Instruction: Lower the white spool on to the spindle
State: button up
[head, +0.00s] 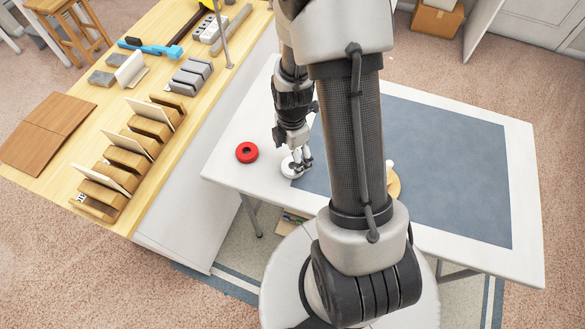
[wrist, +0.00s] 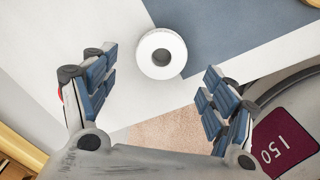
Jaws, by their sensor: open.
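The white spool (head: 288,171) lies on the white table, at the left edge of the blue-grey mat. In the wrist view the spool (wrist: 147,53) shows as a ring with a dark centre hole, beyond the fingertips and between their lines. My gripper (head: 299,163) is just over the spool in the head view; in the wrist view my gripper (wrist: 158,72) is open and its fingers hold nothing. A round wooden base with a pale upright (head: 394,184), apparently the spindle, stands on the mat, partly hidden behind my arm.
A red spool (head: 246,152) lies to the left on the white table (head: 228,176). The blue-grey mat (head: 455,165) is clear on the right. A wooden bench (head: 150,185) with slotted blocks, sheets and tools runs along the left.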

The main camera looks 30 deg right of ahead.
aim_at(292, 169)
notch_tip(292, 169, down, 6)
jog(key=shift+d+r+b, duration=0.1)
jog(key=shift+r+b, duration=0.05)
jog(key=shift+b, duration=1.1)
jog(key=shift+s+r, duration=0.1)
jog(key=shift+c, duration=0.2)
jog(key=c, duration=1)
notch_tip(292, 169, up, 20)
jog(key=p, duration=0.6)
jog(key=shift+p, duration=0.4)
jog(key=o, duration=0.4)
jog(key=c, duration=1.1)
